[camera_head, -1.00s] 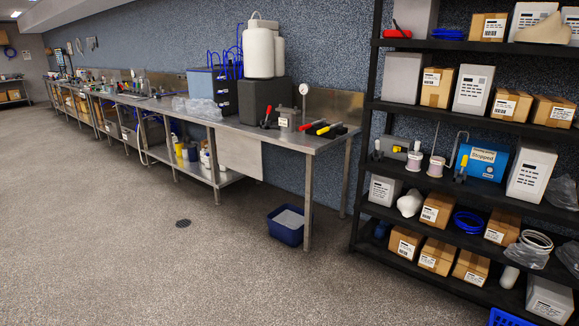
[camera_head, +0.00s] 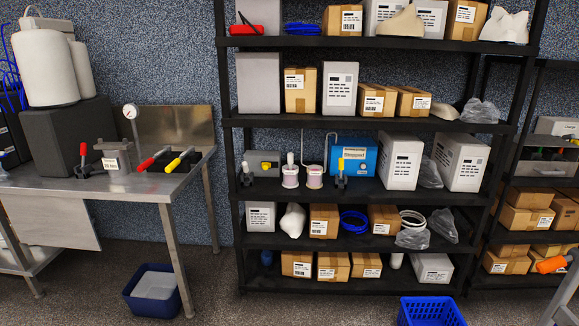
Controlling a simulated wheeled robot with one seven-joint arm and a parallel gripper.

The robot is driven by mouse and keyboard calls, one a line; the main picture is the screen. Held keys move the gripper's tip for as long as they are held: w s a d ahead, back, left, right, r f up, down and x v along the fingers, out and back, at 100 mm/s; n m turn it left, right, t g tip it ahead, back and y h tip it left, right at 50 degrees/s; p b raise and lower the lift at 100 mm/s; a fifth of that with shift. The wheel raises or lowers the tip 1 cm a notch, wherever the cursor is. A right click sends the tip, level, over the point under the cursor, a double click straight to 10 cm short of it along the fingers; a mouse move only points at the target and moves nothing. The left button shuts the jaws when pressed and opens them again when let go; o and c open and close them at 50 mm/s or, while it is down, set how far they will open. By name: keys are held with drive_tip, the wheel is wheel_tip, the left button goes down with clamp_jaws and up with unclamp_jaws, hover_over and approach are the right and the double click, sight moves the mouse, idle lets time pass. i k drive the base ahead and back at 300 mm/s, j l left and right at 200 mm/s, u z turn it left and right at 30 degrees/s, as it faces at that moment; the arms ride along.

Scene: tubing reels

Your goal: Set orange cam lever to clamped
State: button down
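No lever that I can make out clearly as an orange cam lever shows. On the steel bench at left, a small upright red-handled lever (camera_head: 83,150) stands beside a grey block with a gauge. Bars with a red handle (camera_head: 153,160) and a yellow handle (camera_head: 180,160) lie to its right. On the shelf, a white-handled lever (camera_head: 246,172) and a yellow-handled lever (camera_head: 340,165) stand upright. My gripper is not in view.
A black shelf rack (camera_head: 345,127) holds cartons, grey boxes and a blue unit labelled "Stopped" (camera_head: 353,158). A second rack (camera_head: 522,278) stands at right. A blue tub (camera_head: 154,308) and a blue basket (camera_head: 430,312) are on the floor. Floor between them is clear.

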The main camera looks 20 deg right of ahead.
sight(554, 263)
drive_tip(key=i+l+z, duration=0.3)
drive_tip(key=i, duration=0.15)
drive_tip(key=i+l+z, duration=0.3)
drive_tip(key=i, duration=0.15)
drive_tip(key=i+l+u, duration=0.1)
drive_tip(key=i+l, duration=0.1)
drive_tip(key=i, duration=0.1)
